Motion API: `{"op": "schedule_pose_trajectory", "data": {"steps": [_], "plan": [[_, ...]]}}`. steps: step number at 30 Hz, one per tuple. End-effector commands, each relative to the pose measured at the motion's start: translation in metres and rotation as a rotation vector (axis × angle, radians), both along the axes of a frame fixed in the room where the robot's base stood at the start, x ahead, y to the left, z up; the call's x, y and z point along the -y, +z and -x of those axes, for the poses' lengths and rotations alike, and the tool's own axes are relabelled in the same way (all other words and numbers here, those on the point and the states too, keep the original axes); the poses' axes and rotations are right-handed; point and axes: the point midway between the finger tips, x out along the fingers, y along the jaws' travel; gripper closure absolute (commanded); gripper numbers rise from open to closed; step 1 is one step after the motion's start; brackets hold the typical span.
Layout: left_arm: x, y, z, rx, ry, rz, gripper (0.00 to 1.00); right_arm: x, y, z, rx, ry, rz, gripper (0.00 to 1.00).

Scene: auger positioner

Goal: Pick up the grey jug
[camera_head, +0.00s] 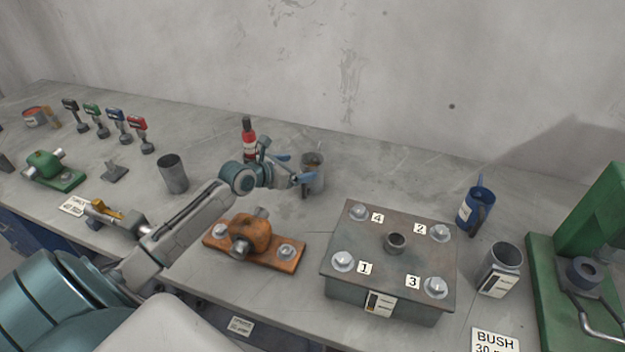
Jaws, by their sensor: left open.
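The grey jug (313,180) stands upright on the bench behind the orange bearing block, near the back wall. My left arm reaches in from the left, and my left gripper (296,168) is at the jug's left side. Its blue fingers are open, one behind near the rim and one in front of the jug's body. Part of the jug is hidden by the front finger. I cannot tell whether the fingers touch it. My right gripper is not in view.
A red bottle (249,140) stands just behind my left wrist. An orange bearing block (250,238) lies in front. A metal plate box with numbered bolts (394,258) is to the right, with a blue jug (475,208) and a grey cup (500,268) beyond. A green press (590,245) stands far right.

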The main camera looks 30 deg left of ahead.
Motion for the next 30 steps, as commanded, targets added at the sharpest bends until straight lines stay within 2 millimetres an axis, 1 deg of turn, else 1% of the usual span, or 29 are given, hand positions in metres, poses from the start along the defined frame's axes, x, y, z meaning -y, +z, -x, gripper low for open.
{"op": "schedule_pose_trajectory", "data": {"steps": [5,10,14,17,23,24,26,30], "plan": [[0.003,-0.002,-0.010,0.000,0.002,0.004,0.11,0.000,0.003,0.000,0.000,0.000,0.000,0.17],[0.008,-0.011,-0.031,0.000,0.001,0.005,0.11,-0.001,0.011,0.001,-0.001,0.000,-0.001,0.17],[0.011,-0.018,-0.044,0.001,0.001,0.002,0.11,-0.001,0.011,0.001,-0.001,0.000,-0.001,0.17],[0.012,-0.021,-0.048,0.000,0.000,0.001,0.11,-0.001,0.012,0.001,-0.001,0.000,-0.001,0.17],[0.011,-0.021,-0.048,-0.001,0.000,-0.001,0.11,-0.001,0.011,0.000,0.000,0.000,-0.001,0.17],[0.011,-0.021,-0.048,-0.001,0.000,-0.001,0.19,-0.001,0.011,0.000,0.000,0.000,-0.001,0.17],[0.011,-0.021,-0.048,-0.001,0.000,-0.001,0.30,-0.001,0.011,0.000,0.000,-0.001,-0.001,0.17],[0.011,-0.021,-0.048,-0.001,0.000,-0.001,0.58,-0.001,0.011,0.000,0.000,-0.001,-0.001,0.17]]}}
